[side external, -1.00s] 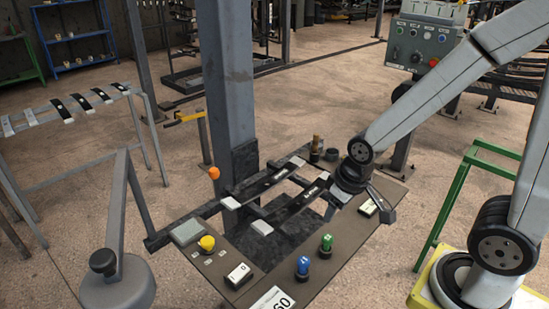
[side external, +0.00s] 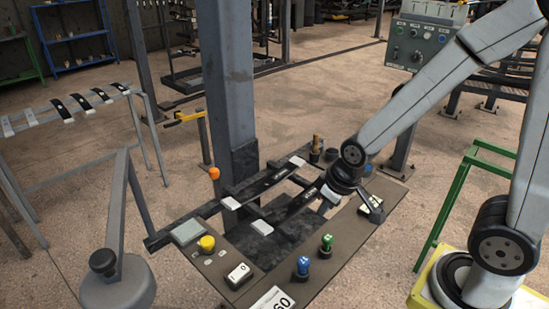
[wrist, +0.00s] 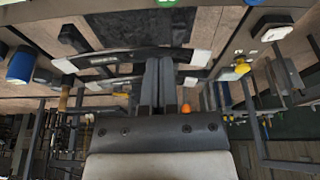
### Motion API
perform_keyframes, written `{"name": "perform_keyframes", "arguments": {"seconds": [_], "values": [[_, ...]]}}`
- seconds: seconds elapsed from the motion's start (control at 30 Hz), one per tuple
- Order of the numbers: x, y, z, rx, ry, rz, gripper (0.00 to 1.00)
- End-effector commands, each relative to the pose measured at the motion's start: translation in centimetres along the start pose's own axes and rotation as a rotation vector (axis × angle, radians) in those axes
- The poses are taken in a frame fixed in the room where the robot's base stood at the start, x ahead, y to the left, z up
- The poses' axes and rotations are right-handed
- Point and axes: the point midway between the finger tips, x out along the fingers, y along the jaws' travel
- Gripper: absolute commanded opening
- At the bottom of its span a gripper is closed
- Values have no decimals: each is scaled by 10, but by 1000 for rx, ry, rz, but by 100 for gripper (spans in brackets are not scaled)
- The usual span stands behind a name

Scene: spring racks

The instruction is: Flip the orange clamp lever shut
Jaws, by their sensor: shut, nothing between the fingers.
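The orange clamp lever shows as an orange knob (side external: 214,173) at the left back of the spring fixture (side external: 190,213), beside the grey column. Its stem is hard to make out, so I cannot tell its exact angle. A small orange knob (wrist: 186,108) also shows in the wrist view, just right of my fingers and partly above my gripper body. My gripper (wrist: 158,62) is shut and empty, its two fingers side by side. In the side view my gripper (side external: 322,190) is low over the right part of the fixture, well to the right of the orange knob.
Two dark leaf springs (side external: 268,181) with white ends lie across the fixture. The panel in front has a yellow button (side external: 206,243), blue knob (side external: 303,266) and green knob (side external: 326,242). The grey column (side external: 227,90) rises behind. A brass-coloured post (side external: 316,143) stands at the back.

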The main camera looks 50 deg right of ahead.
Motion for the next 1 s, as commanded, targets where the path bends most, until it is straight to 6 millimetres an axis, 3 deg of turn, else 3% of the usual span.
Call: {"name": "perform_keyframes", "arguments": {"seconds": [0.6, 1.0], "values": [[45, -47, -101, -419, 418, 75, 0], [65, -78, -149, -680, 667, 273, 0]]}}
